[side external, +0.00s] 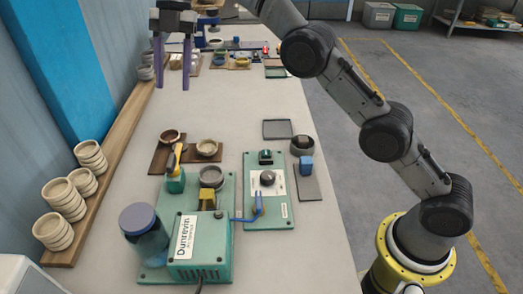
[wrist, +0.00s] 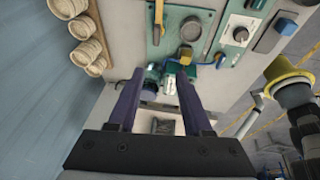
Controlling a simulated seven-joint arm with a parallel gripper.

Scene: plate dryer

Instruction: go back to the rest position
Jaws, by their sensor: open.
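My gripper (side external: 172,62) is open and empty, high over the far left part of the bench in the side view. Its two purple fingers point down and stand apart. In the wrist view my gripper (wrist: 158,95) shows both fingers with a gap between them and nothing held. The green Dunrevin machine (side external: 205,240) stands on the near part of the bench, well away from my gripper. It also shows beyond the fingertips in the wrist view, partly hidden by them.
Stacked pale bowls (side external: 55,230) stand on a wooden board along the left wall. A jar with a purple lid (side external: 138,218) stands beside the machine. A green panel with a knob (side external: 268,205) lies to its right. The bench middle (side external: 225,105) is clear.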

